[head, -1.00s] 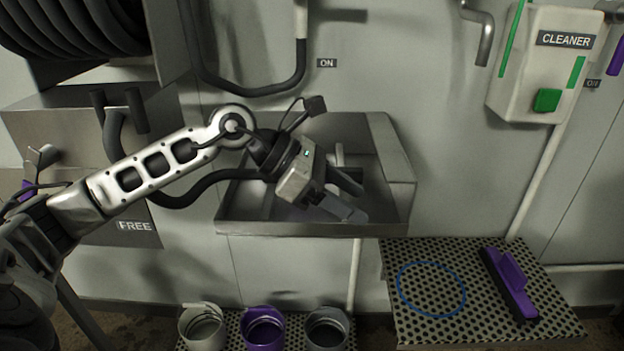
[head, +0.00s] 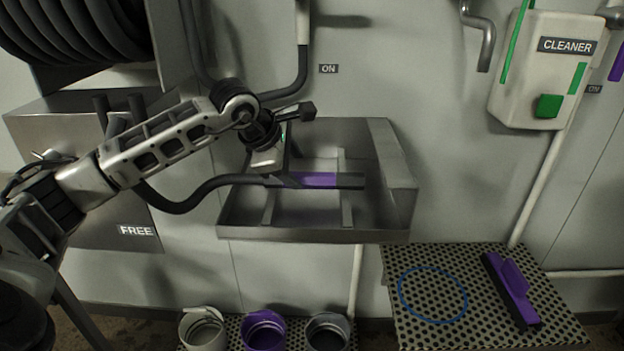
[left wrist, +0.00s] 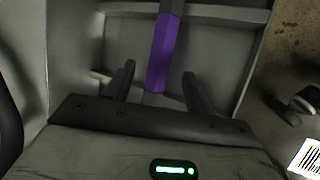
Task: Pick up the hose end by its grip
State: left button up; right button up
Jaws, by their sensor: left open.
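The hose end lies across the sink basin, with a purple grip (head: 322,180) and a dark tip to its right. The dark hose (head: 196,195) runs from its left side. My left gripper (head: 283,172) is over the left part of the hose end, pointing down, and partly hides it. In the left wrist view the purple grip (left wrist: 163,55) shows in line with the gap between the two dark fingers of my left gripper (left wrist: 159,78). The fingers are open, with space on both sides of the grip. I cannot tell whether the fingertips reach down around it. My right gripper is not in view.
The metal sink (head: 390,236) has raised walls and inner bars around the hose end. A perforated platform (head: 400,325) at the lower right carries a purple squeegee (head: 512,288). Several canisters stand below the sink. A cleaner dispenser (head: 540,75) hangs on the right wall.

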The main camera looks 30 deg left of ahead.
aim_at(307, 176)
pick_arm(q)
jog(key=x, duration=0.2)
jog(key=p+x, duration=0.1)
jog(key=x, duration=0.1)
jog(key=shift+w+d, duration=0.15)
jog(key=shift+d, duration=0.15)
jog(key=shift+w+f, duration=0.25)
jog(key=shift+f, duration=0.2)
jog(key=shift+r, duration=0.1)
grip_shut()
